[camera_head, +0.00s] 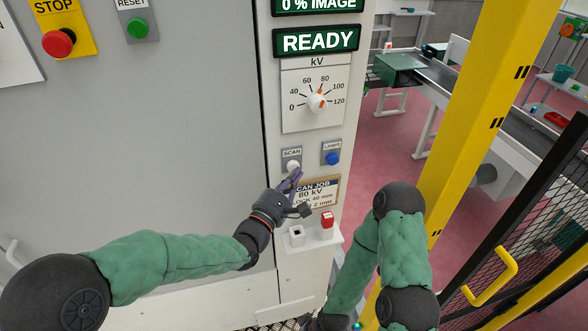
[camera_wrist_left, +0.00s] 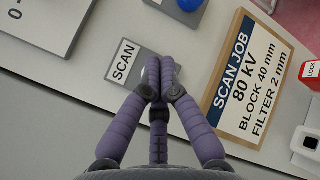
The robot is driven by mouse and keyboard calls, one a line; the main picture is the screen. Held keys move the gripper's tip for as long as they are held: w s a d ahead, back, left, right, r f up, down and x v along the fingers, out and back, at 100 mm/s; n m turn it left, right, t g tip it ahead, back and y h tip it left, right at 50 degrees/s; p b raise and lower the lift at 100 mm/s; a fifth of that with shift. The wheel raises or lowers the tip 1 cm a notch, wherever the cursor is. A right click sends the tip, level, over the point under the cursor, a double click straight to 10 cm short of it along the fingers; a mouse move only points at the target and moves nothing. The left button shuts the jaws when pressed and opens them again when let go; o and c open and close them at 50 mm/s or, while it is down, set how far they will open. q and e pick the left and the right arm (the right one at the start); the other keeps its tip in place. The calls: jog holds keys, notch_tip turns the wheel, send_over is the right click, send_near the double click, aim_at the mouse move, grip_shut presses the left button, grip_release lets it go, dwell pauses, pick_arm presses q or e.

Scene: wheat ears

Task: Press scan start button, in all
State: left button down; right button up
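The white scan button (camera_head: 293,165) sits on a grey plate labelled SCAN on the cabinet's narrow front panel. My left gripper (camera_head: 297,173) is right at its lower edge, purple fingers pressed together and empty. In the left wrist view the left gripper's fingertips (camera_wrist_left: 154,72) meet beside the SCAN plate (camera_wrist_left: 124,62) and hide most of the button. I cannot tell whether they touch it. My right arm bends down at the lower middle of the head view; its fingers are out of frame.
A blue lamps button (camera_head: 332,158) is to the right. Below are the scan job card (camera_head: 317,191) and a shelf (camera_head: 310,240) with a red lock block (camera_head: 327,219). The display (camera_head: 316,40) reads READY; the kV knob (camera_head: 317,102) points near 80. A yellow post (camera_head: 470,110) stands right.

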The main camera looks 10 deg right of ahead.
pick_arm(q)
jog(key=shift+w, duration=0.55)
dwell(0.8)
dwell(0.3)
jog(key=shift+s+b, duration=0.4)
jog(key=shift+s, duration=0.55)
jog(key=s, duration=0.5)
jog(key=shift+d+b, duration=0.1)
jog(key=shift+b, duration=0.25)
dwell(0.4)
